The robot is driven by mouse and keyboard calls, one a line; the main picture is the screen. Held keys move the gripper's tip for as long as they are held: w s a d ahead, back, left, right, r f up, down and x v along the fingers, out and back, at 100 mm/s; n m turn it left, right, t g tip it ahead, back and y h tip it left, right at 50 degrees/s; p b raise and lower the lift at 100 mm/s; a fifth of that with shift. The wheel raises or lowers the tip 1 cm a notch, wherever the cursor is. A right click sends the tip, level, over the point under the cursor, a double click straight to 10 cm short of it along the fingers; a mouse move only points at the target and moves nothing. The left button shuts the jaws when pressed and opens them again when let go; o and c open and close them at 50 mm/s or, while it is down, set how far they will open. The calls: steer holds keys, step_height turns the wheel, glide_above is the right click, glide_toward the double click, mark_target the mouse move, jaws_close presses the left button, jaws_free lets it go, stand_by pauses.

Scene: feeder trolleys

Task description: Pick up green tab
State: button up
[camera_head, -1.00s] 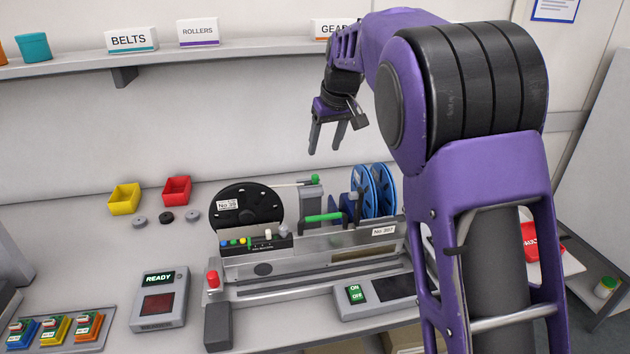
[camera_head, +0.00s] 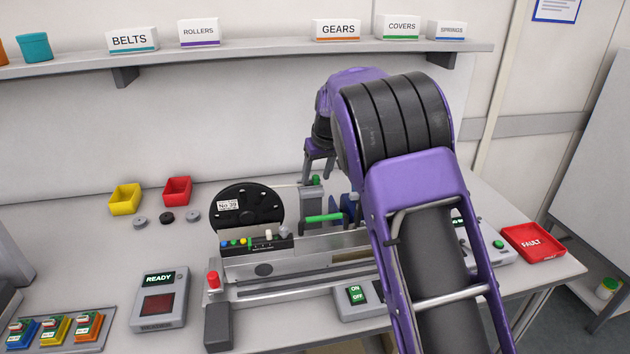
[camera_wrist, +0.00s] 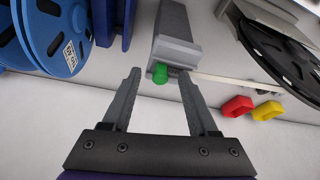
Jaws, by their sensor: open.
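The green tab (camera_head: 316,180) is a small green knob on top of a grey post (camera_head: 308,203) at the back of the feeder. In the wrist view the green tab (camera_wrist: 160,75) shows at the end of the grey post (camera_wrist: 177,48), in line with the gap between my fingers. My gripper (camera_head: 315,173) is open and empty, pointing down just above and around the post's top. In the wrist view my gripper (camera_wrist: 160,82) has one finger on each side of the tab. Whether a finger touches it I cannot tell.
A black reel (camera_head: 247,212) stands left of the post, with a pale strip (camera_wrist: 232,80) running towards the tab. Blue reels (camera_wrist: 45,35) stand close on the other side. A green handle (camera_head: 323,217) is in front. Yellow (camera_head: 125,199) and red bins (camera_head: 177,190) sit at left.

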jaws_close()
steer(key=shift+r, duration=0.15)
